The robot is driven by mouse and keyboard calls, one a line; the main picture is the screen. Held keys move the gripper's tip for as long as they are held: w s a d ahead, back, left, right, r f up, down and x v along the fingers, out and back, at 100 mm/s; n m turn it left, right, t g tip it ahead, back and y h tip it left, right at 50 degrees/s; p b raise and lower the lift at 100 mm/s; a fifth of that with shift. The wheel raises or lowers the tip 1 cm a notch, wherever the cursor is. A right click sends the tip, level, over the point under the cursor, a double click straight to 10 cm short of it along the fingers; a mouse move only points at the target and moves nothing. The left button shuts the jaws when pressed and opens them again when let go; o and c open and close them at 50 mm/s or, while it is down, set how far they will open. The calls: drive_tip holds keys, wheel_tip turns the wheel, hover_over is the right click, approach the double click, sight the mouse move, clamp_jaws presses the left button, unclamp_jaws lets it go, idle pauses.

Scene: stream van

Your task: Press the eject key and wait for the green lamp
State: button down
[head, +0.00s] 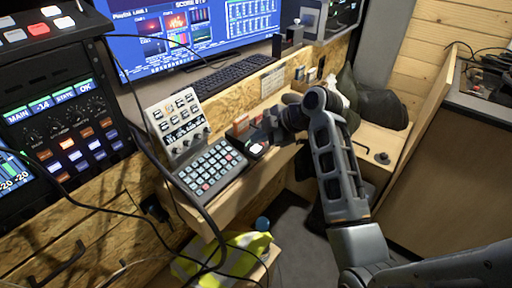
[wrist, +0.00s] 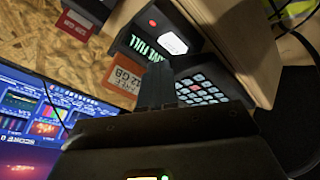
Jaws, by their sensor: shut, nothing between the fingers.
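A small dark unit with a large white key (wrist: 173,43) stands out in the wrist view; I take this as the eject key. A lamp (wrist: 152,22) beside it glows red. A screen (wrist: 150,60) on the unit shows green text, partly hidden, ending in "FULL". In the head view the unit's white key (head: 257,148) shows at the desk's front edge, right of a keypad. My gripper (head: 262,135) is just behind and above the unit. In the wrist view my gripper (wrist: 163,80) is shut and empty, with its fingertips apart from the key in the picture.
A grey button keypad (head: 210,168) and an upright control panel (head: 178,120) stand left of the unit. An orange-red card box (wrist: 122,80) is beside my fingers. A black keyboard (head: 238,75) lies below the monitor (head: 195,35). Loose cables hang at left.

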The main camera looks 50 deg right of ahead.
sight(259, 149)
drive_tip(key=shift+f, duration=0.1)
drive_tip(key=shift+f, duration=0.35)
drive_tip(key=shift+f+b, duration=0.4)
idle(0.9)
drive_tip(key=shift+r, duration=0.1)
drive_tip(key=shift+r+p, duration=0.75)
wheel_tip(259, 149, up, 5)
drive_tip(key=p, duration=0.4)
idle(0.3)
idle(0.8)
